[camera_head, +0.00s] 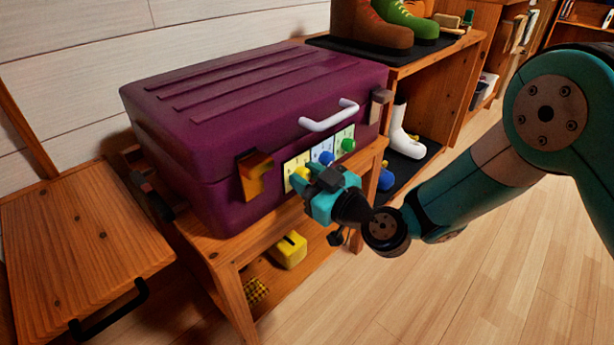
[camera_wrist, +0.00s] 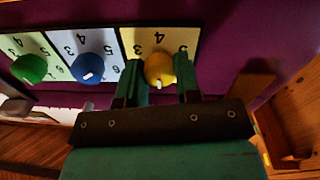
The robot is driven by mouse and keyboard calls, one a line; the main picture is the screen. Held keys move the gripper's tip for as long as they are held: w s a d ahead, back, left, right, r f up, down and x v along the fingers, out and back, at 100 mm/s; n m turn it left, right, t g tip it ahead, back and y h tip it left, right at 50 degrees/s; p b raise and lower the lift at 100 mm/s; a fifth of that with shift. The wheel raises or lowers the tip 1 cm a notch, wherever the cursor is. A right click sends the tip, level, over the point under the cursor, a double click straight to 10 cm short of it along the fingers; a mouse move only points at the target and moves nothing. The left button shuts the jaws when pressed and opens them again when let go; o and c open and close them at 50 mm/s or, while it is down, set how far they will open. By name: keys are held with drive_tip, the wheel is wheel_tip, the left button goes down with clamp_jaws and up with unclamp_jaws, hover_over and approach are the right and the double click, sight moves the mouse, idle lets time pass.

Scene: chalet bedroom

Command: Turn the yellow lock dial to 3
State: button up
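The yellow lock dial (camera_wrist: 159,68) sits on a numbered plate (camera_wrist: 132,38) on the front of a purple suitcase (camera_head: 230,120). In the wrist view, the plate's numbers appear upside down, with a 4 above the dial and a pale pointer mark at the dial's lower edge. My gripper (camera_wrist: 160,76) has one finger on each side of the yellow dial. I cannot tell whether the fingers press on it or stand just clear. In the head view my gripper (camera_head: 305,180) is at the suitcase front and partly hides the dial.
A blue dial (camera_wrist: 88,67) and a green dial (camera_wrist: 30,68) sit beside the yellow one. A white handle (camera_head: 328,116) and an orange latch (camera_head: 256,176) stick out from the suitcase front. A yellow box (camera_head: 290,250) lies on the shelf below. Floor at right is clear.

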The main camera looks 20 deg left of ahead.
drive_tip(key=shift+m, duration=0.4)
drive_tip(key=m+p, duration=0.1)
drive_tip(key=m, duration=0.2)
drive_tip(key=m+p, duration=0.1)
drive_tip(key=m, duration=0.2)
drive_tip(key=shift+r+m, duration=0.1)
drive_tip(key=shift+m, duration=0.2)
drive_tip(key=m+p, duration=0.2)
drive_tip(key=m, duration=0.1)
drive_tip(key=shift+g+h, duration=0.3)
drive_tip(key=m+p, duration=0.1)
drive_tip(key=m, duration=0.3)
drive_tip(key=shift+p, duration=0.35)
drive_tip(key=m+p, duration=0.2)
drive_tip(key=m, duration=0.3)
drive_tip(key=shift+w+p, duration=0.1)
drive_tip(key=shift+p, duration=0.25)
drive_tip(key=shift+m+g+p, duration=0.4)
drive_tip(key=shift+m+p, duration=0.35)
drive_tip(key=shift+m, duration=0.95)
